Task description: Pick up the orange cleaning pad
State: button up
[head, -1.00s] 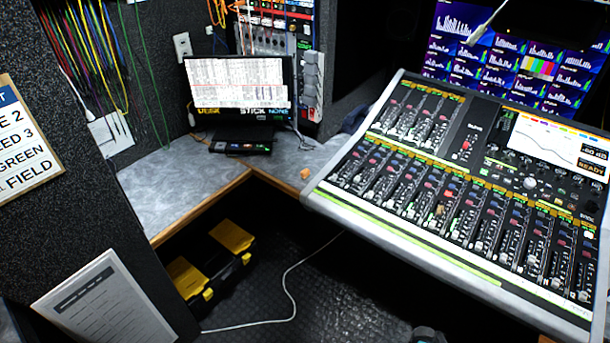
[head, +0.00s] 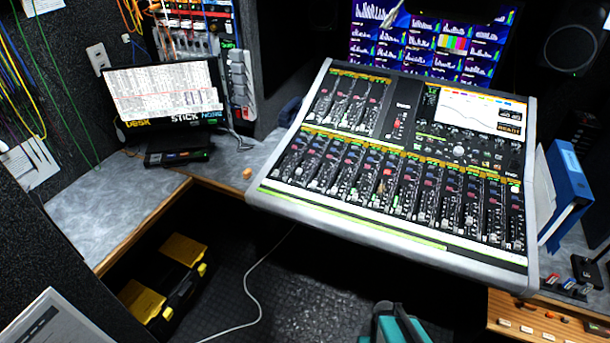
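A small orange block (head: 247,174), which looks like the orange cleaning pad, lies on the grey desk top (head: 225,165) near its wooden front edge. It is just left of the mixing console and right of the black box under the monitor. It is small in the head view, and no other thing hides it. A tiny tan-orange spot (head: 380,187) also shows among the console's faders, too small to identify. My gripper is not in view.
The large mixing console (head: 345,212) overhangs beside the block. A monitor (head: 165,88) stands on a black box (head: 180,155). A black-yellow case (head: 162,300), a white cable (head: 258,290) and a teal object (head: 395,328) are low down. A blue binder (head: 567,190) stands right.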

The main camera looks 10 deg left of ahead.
aim_at(247, 174)
jog(key=u, duration=4.85)
jog(key=i, duration=0.1)
jog(key=z, duration=3.15)
jog(key=i, duration=1.2)
jog(key=u, duration=0.45)
